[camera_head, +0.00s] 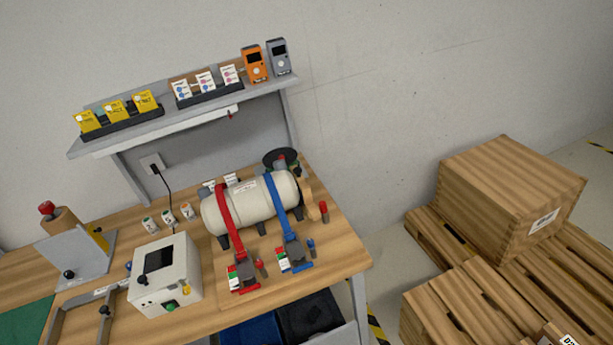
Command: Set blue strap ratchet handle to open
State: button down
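The blue strap (272,188) runs over the right part of a cream cylindrical tank (240,208) on the wooden workbench. Its ratchet (297,254), dark grey with blue parts, lies at the front end of the strap, near the bench's front edge.
A red strap (228,215) with its own ratchet (242,271) lies just left. Small red and blue upright pieces stand beside the ratchets. A white control box (165,275) stands further left. A shelf (185,118) overhangs the bench's back. Wooden crates and pallets (515,200) stand right, beyond open floor.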

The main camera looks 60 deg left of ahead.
aim_at(296, 250)
jog(key=u, duration=0.1)
jog(key=k, duration=0.95)
jog(key=u, duration=0.55)
jog(key=i, duration=1)
jog(key=z, duration=0.05)
